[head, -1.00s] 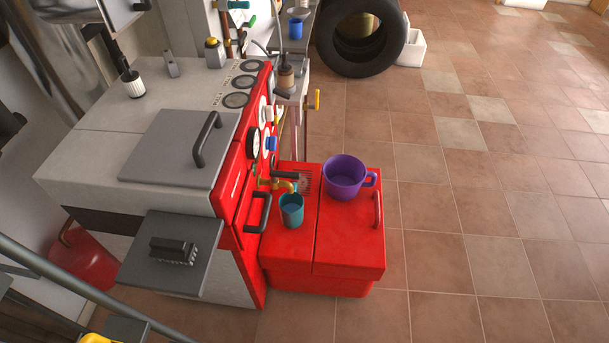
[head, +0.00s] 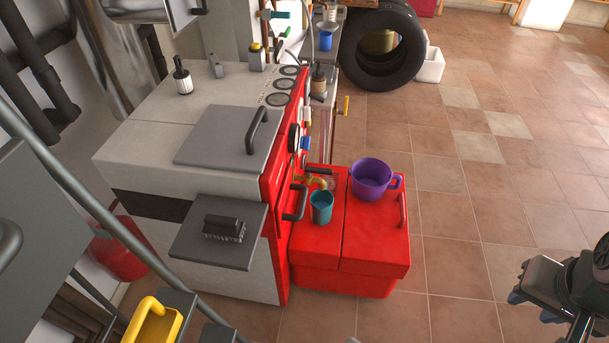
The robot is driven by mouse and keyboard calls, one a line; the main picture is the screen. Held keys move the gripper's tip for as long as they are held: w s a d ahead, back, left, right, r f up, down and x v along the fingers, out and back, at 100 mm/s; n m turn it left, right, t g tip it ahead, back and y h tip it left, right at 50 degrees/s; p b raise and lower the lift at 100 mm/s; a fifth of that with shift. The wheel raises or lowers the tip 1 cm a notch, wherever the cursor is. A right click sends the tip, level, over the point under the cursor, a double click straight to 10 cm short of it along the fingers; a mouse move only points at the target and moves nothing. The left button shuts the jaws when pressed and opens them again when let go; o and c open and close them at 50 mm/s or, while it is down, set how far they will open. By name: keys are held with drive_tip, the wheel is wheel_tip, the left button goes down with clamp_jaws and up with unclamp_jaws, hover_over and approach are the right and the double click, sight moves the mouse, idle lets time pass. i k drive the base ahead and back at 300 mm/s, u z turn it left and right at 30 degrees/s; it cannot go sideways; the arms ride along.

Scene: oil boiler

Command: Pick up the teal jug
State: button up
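The teal jug (head: 321,208) is a small open-topped cup, standing upright on the left part of the red box's lid (head: 315,240). It stands just below a brass tap (head: 312,181) on the front of the red and white boiler. My gripper (head: 533,308) is dark and only partly in view at the lower right, over the tiled floor. It is well to the right of the jug and apart from it. Whether its fingers are open or shut is unclear.
A larger purple mug (head: 370,179) stands right of the jug on the same box. The boiler (head: 160,122), with its black handle (head: 296,203), is close on the jug's left. The tiled floor (head: 465,225) right of the box is clear.

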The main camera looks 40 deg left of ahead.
sight(321, 202)
drive_tip(key=u, duration=0.8)
drive_tip(key=i, duration=1)
drive_tip(key=z, duration=0.05)
